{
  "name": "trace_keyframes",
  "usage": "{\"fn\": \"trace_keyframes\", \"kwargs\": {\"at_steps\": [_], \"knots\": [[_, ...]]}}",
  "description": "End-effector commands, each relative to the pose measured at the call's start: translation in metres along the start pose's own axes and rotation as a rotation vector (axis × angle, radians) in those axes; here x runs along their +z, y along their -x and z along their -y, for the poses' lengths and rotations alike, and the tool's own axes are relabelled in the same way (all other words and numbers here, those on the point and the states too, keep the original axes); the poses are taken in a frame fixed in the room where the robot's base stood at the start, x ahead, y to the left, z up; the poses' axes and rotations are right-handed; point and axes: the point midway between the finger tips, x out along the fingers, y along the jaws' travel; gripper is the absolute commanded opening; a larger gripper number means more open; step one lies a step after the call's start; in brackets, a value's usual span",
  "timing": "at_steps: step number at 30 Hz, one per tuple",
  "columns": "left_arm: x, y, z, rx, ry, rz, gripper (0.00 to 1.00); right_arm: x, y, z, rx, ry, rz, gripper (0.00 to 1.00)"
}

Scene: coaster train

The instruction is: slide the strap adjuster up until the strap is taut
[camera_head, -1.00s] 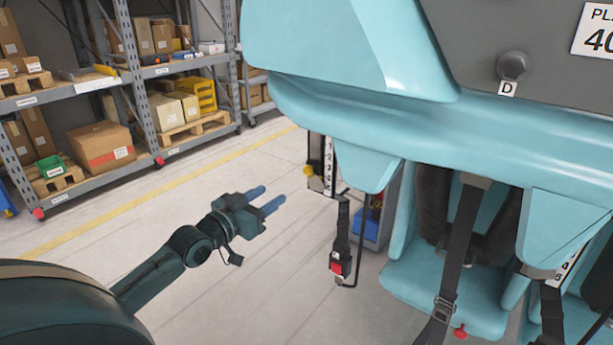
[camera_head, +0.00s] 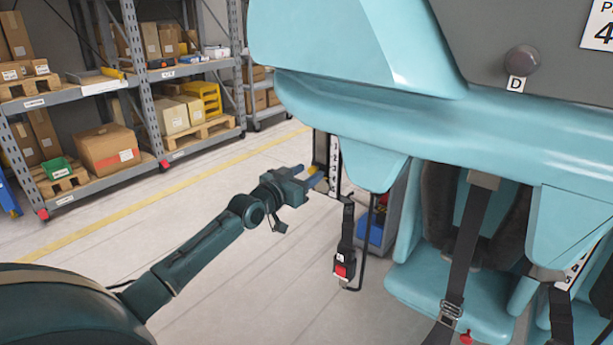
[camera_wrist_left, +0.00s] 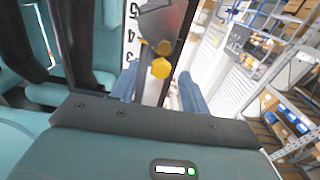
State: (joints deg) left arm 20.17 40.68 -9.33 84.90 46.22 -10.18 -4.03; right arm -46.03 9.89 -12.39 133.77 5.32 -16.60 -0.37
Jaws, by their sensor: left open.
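A dark strap (camera_head: 466,245) hangs down the front of the teal seat, with a metal adjuster (camera_head: 452,310) low on it. A shorter strap (camera_head: 347,225) ends in a buckle with a red button (camera_head: 341,269). My left gripper (camera_head: 318,176) is open beside a yellow knob (camera_head: 322,187) on an upright strip with a white number scale (camera_head: 334,163). In the left wrist view the yellow knob (camera_wrist_left: 161,68) shows between and beyond the blue fingertips (camera_wrist_left: 160,85), not visibly gripped. My right gripper is out of view.
The large teal seat shell (camera_head: 400,110) fills the upper right. A grey cart with a blue bin (camera_head: 373,232) stands behind the buckle. Shelves of boxes (camera_head: 110,150) are at the back left. The floor (camera_head: 220,290) left of the buckle is clear.

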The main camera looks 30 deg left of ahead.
Motion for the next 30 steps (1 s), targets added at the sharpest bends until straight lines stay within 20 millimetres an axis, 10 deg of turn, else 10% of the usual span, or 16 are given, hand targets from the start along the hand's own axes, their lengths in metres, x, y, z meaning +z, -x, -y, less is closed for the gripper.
{"fn": "trace_keyframes", "kwargs": {"at_steps": [11,30], "knots": [[-0.0002,-0.0057,-0.0002,0.0,-0.001,0.0,0.46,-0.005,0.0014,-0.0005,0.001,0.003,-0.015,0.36],[-0.0002,-0.0054,-0.0001,0.0,-0.001,0.001,0.0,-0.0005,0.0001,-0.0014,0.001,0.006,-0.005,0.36]]}}
